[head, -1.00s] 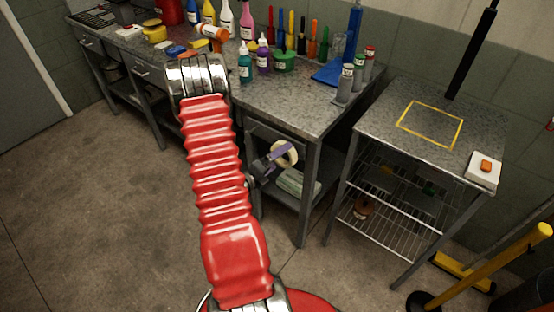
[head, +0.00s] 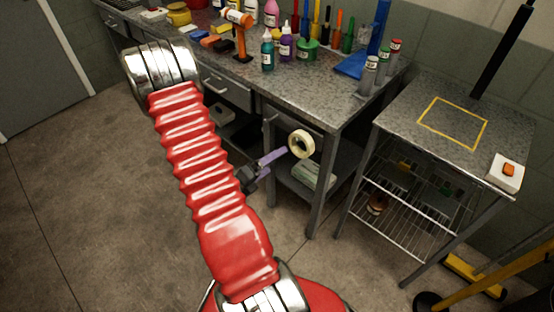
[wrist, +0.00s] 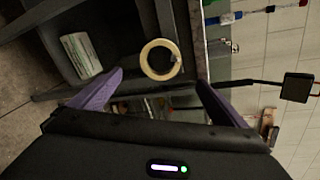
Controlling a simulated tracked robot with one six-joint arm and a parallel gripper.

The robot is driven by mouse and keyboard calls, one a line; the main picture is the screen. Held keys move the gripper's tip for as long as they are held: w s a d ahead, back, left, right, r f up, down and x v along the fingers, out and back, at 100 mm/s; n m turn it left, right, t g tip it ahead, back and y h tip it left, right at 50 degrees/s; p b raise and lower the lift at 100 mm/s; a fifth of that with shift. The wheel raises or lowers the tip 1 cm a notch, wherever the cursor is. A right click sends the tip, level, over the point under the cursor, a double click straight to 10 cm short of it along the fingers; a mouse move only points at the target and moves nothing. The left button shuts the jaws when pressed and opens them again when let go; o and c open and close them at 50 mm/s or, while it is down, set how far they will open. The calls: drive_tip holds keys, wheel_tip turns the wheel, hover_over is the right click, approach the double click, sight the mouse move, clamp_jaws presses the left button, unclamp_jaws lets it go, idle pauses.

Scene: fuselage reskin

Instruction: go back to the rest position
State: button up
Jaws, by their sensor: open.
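My gripper (wrist: 159,76) shows its two purple fingers spread apart in the wrist view, with nothing between them. In the head view my gripper (head: 272,158) is partly behind my red ribbed arm, in front of the workbench's open lower part. A roll of pale tape (head: 301,144) is just beyond the fingertips, apart from them. The tape roll also shows in the wrist view (wrist: 147,65), ahead of the fingers. What holds the tape roll up cannot be seen clearly.
The workbench (head: 320,105) carries bottles, tools and an orange-handled tool (head: 238,20). A side table (head: 410,108) with wire shelves stands right, near a yellow-barred frame (head: 505,268). The floor at left is clear.

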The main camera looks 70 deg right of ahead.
drive_tip(key=shift+w+a+r, duration=0.15)
drive_tip(key=shift+w+a, duration=0.05)
drive_tip(key=shift+a, duration=0.3)
idle(0.5)
